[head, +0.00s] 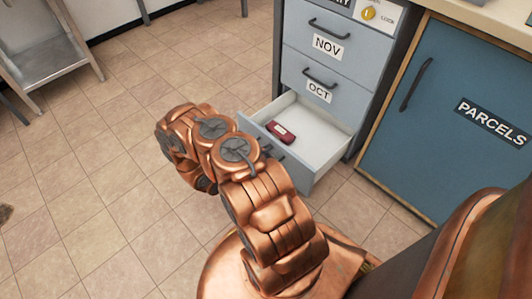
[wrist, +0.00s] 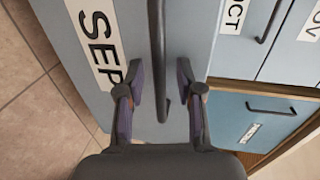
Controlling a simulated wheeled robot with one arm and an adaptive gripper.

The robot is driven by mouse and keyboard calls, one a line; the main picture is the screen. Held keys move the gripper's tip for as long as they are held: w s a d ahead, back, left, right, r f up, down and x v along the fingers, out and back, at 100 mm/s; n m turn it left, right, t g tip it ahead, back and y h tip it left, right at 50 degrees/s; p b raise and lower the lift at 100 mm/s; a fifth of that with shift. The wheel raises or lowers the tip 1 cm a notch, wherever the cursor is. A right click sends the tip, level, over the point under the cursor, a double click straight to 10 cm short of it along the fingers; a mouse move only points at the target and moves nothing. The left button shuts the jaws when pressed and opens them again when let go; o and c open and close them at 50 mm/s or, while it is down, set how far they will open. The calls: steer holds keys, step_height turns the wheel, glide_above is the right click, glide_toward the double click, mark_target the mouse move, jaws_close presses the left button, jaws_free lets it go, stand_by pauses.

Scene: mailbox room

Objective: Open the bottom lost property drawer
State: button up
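The bottom drawer (head: 328,150) of the grey-blue cabinet stands pulled out in the head view, with a small dark red object (head: 281,133) inside. In the wrist view its front (wrist: 195,35) carries a SEP label (wrist: 98,42) and a dark bar handle (wrist: 157,50). My gripper (wrist: 160,88) is open, with one finger on each side of the handle and a visible gap to it. In the head view my copper arm hides the gripper and much of the drawer front.
The OCT drawer (head: 326,86) and NOV drawer (head: 346,45) above are closed. A blue PARCELS door (head: 445,150) is shut at the right. A metal shelf unit (head: 45,60) stands at the far left.

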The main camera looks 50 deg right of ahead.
steer(key=v, duration=1.2)
steer(key=shift+s, duration=0.1)
stand_by(0.6)
steer(key=s+a+r+m+g+y+p, duration=0.1)
steer(key=s+r+m+g+y+p, duration=0.15)
steer(key=r+m+p, duration=1.25)
steer(key=s+a+r+m+g+y+p, duration=0.1)
steer(key=s+r+m+g+y, duration=0.2)
steer(key=r, duration=2.3)
steer(key=s+a+r+m+t+y+p, duration=0.2)
steer(key=s+a+r+m+p, duration=0.3)
steer(key=r, duration=0.6)
steer(key=s+a+r+m+t+y+p, duration=0.1)
steer(key=s+a+r+m+y+p, duration=0.3)
steer(key=a+r+p, duration=0.4)
steer(key=s+a+r+m+t+y+p, duration=0.2)
steer(key=s+a+r+m+y+p, duration=0.2)
steer(key=a+r, duration=0.5)
step_height(320, 180, up, 6)
steer(key=s+m+p, duration=0.2)
steer(key=m, duration=0.1)
steer(key=shift+m+t+p, duration=0.3)
steer(key=shift+t+p, duration=0.05)
steer(key=shift+f, duration=0.2)
